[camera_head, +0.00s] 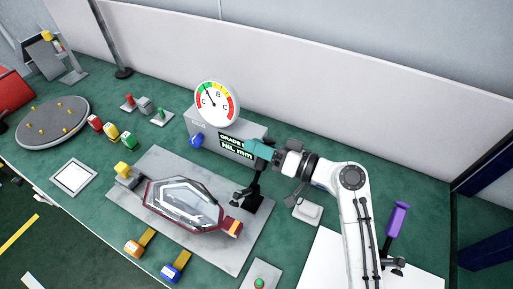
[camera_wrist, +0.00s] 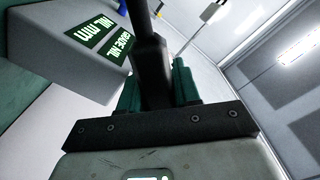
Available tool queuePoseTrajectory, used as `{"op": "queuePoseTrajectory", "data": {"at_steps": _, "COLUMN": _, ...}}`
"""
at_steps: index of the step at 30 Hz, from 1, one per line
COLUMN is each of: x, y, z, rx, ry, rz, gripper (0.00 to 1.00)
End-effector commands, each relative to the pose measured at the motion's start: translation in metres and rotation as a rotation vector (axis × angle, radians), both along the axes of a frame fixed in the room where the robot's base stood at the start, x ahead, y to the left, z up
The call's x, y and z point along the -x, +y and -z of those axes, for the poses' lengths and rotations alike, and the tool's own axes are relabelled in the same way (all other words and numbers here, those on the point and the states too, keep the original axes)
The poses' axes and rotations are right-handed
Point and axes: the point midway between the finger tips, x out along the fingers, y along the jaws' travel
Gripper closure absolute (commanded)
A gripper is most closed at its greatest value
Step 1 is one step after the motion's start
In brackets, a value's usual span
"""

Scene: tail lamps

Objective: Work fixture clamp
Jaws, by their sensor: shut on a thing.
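The fixture plate (camera_head: 222,256) lies on the green bench with a red-rimmed clear tail lamp (camera_head: 183,205) on it. A black clamp (camera_head: 254,198) stands at the plate's right side, beside the lamp, with its lever rising steeply. My gripper (camera_head: 261,152) reaches in from the right and is shut on the upper part of that lever. In the wrist view, the dark lever (camera_wrist: 150,62) runs up between the teal fingers of my gripper (camera_wrist: 157,88). The lever's top is partly hidden by the fingers in the head view.
A grey gauge box (camera_head: 197,124) with dial and "NIL mm" display stands behind the plate, close to my gripper. A purple-handled clamp (camera_head: 397,218) stands at right. Orange (camera_head: 139,244) and blue (camera_head: 175,268) blocks lie in front. A round tray (camera_head: 52,122) is at left.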

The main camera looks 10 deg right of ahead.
Motion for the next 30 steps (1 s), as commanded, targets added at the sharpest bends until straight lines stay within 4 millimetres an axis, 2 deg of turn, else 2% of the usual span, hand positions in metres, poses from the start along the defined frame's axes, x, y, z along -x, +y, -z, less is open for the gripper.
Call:
{"op": "queuePoseTrajectory", "data": {"at_steps": 20, "x": -0.0041, "y": -0.0033, "z": 0.0042, "rx": -0.037, "ry": 0.056, "rz": 0.002, "gripper": 1.0}}
{"op": "queuePoseTrajectory", "data": {"at_steps": 21, "x": -0.0041, "y": -0.0033, "z": 0.0042, "rx": -0.037, "ry": 0.056, "rz": 0.002, "gripper": 0.66}}
{"op": "queuePoseTrajectory", "data": {"at_steps": 27, "x": -0.0041, "y": -0.0032, "z": 0.0043, "rx": -0.037, "ry": 0.056, "rz": 0.002, "gripper": 0.47}}
{"op": "queuePoseTrajectory", "data": {"at_steps": 30, "x": -0.0042, "y": -0.0033, "z": 0.0046, "rx": -0.036, "ry": 0.057, "rz": 0.003, "gripper": 0.47}}
